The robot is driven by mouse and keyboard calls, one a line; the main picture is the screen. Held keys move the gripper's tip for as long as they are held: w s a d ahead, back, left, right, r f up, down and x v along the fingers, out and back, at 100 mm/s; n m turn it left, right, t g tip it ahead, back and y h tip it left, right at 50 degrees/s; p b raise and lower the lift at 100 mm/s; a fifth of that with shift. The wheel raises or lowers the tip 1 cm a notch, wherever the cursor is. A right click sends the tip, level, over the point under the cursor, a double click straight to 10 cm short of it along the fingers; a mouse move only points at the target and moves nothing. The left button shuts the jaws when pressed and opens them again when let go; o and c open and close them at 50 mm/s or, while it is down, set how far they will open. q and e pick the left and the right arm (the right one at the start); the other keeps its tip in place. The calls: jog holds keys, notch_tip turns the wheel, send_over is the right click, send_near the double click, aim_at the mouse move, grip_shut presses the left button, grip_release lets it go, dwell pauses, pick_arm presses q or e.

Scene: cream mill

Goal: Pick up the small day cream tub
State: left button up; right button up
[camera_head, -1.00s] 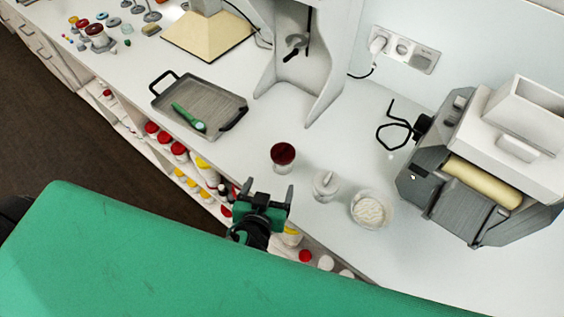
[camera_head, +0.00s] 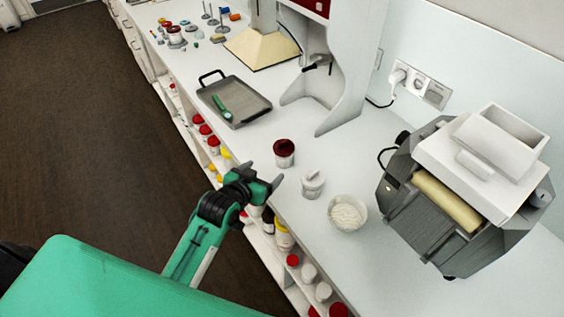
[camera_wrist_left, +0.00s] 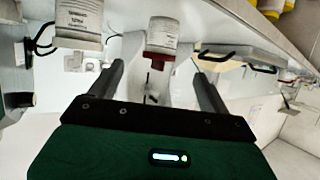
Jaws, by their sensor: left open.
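Two small tubs stand on the white counter. One tub (camera_head: 284,153) has a dark red lid and also shows upside down in the left wrist view (camera_wrist_left: 162,34). A smaller whitish tub with a pale lid (camera_head: 312,185) stands nearer; the labelled tub (camera_wrist_left: 79,20) in the left wrist view looks like it. I cannot read which is the day cream. My left gripper (camera_head: 264,174) is open and empty at the counter's front edge, left of both tubs and apart from them. Its two fingers also show in the left wrist view (camera_wrist_left: 158,70). My right gripper is not in view.
A bowl of white contents (camera_head: 347,214) stands close to the pale-lidded tub. A roller mill (camera_head: 440,190) is at the right. A grey tray (camera_head: 222,98) with a green tool lies farther back. Shelves below the counter edge hold several tubs (camera_head: 309,273). The counter around the tubs is mostly clear.

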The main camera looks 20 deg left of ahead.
aim_at(279, 157)
pick_arm(q)
jog(key=x, duration=0.3)
jog(key=shift+w+a+p, duration=0.15)
jog(key=shift+w+p, duration=0.1)
jog(key=shift+p, duration=0.1)
jog(key=x, duration=0.3)
jog(key=shift+w+d+f+p, duration=0.15)
jog(key=shift+d+p, duration=0.1)
jog(key=shift+p, duration=0.1)
jog(key=shift+w+f, duration=0.2)
jog(key=shift+w, duration=0.35)
jog(key=shift+w+d+f+p, duration=0.1)
jog(key=shift+w+f+p, duration=0.05)
jog(key=shift+w+p, duration=0.3)
jog(key=p+x, duration=0.1)
jog(key=x, duration=0.2)
jog(key=shift+w+f, duration=0.25)
jog(key=shift+w, duration=0.15)
jog(key=c, duration=1.4)
jog(key=shift+c, duration=0.2)
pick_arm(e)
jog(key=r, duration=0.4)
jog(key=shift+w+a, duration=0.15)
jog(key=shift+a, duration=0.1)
